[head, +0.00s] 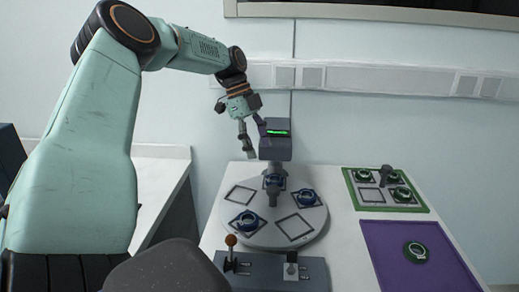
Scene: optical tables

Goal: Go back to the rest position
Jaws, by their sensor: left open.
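My left gripper (253,143) hangs at the end of my green left arm, which reaches in from the left and bends down over the far side of the table. Its fingers are apart and nothing shows between them. It is in front of or beside a dark box with a green lit display (278,133); the gap in depth is hard to tell. My right gripper is not in view.
A round grey turntable (255,236) carries several blue round parts and outlined squares. A control panel (318,270) with an orange-knobbed lever (231,240) is in front. Right are a green-edged tray (424,208) and purple mat (385,240) bearing one green-ringed part (416,252).

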